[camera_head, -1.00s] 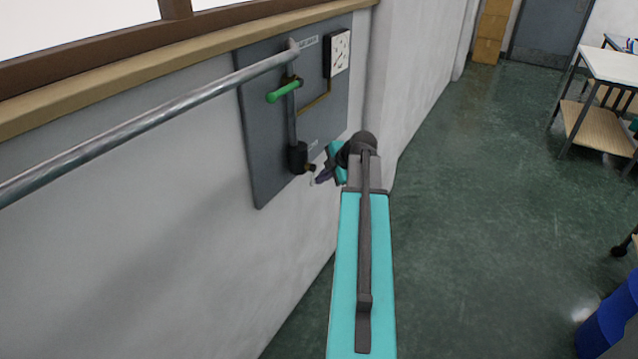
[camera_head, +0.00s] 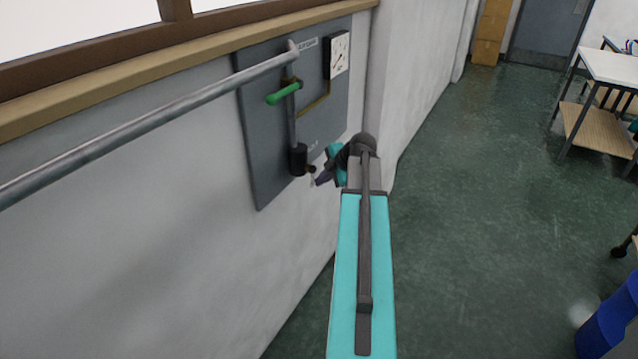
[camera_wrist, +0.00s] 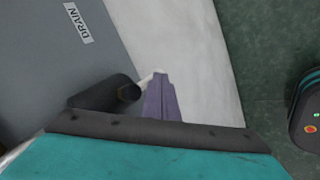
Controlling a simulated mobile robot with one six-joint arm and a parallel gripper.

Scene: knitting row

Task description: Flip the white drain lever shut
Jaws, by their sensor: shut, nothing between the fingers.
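The white drain lever (camera_wrist: 148,78) shows only as a small pale piece beside my fingertips in the wrist view; most of it is hidden. My gripper (camera_wrist: 160,76) is shut and empty, its purple fingers close against the lever's right side; I cannot tell if they touch. The dark drain fitting (camera_wrist: 105,93) with its brass end (camera_wrist: 129,92) lies left of the fingers, below the DRAIN label (camera_wrist: 80,23). In the head view, my gripper (camera_head: 317,183) is just below and right of the fitting (camera_head: 298,159).
A grey wall panel (camera_head: 262,150) carries a green handle (camera_head: 283,93), a gauge (camera_head: 340,54) and a large grey pipe (camera_head: 150,122). The wall corner stands right of the panel. Green floor (camera_head: 470,190) is open to the right. A blue bin (camera_head: 610,320) stands at lower right.

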